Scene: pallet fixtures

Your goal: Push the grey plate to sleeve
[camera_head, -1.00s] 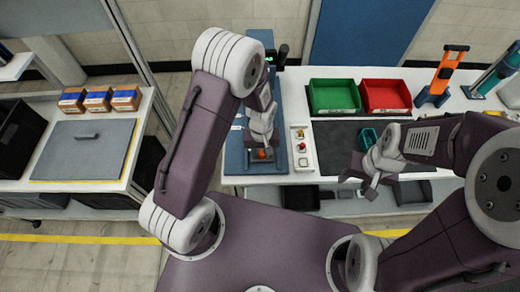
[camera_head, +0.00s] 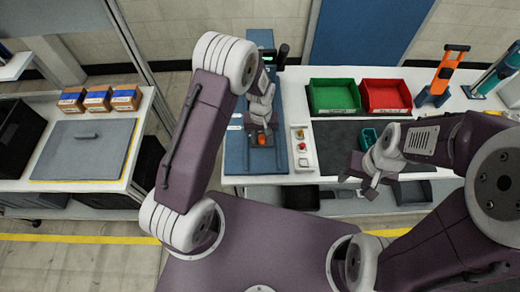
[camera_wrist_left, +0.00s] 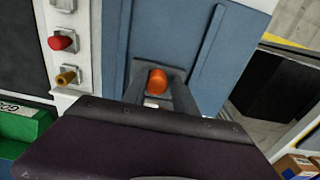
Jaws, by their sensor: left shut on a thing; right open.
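My left gripper (camera_head: 261,138) is over the blue fixture (camera_head: 236,160) and shut on an orange knob (camera_head: 262,139). In the left wrist view the knob (camera_wrist_left: 157,80) sits between the two dark fingers of this gripper (camera_wrist_left: 160,92). The grey plate seems to be the dark grey piece (camera_wrist_left: 160,66) around the knob; the fingers and wrist hide most of it. Raised blue rails (camera_wrist_left: 207,48) run along the fixture beside it. I cannot clearly make out the sleeve; my arm covers the far part of the fixture. My right gripper (camera_head: 362,182) is open and empty, at the table's front edge.
A white button box (camera_head: 301,148) stands right of the fixture. A green bin (camera_head: 334,95) and a red bin (camera_head: 385,95) stand behind a dark mat (camera_head: 335,135). A small teal bin (camera_head: 369,138) is near my right gripper. A side table (camera_head: 50,188) is at left.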

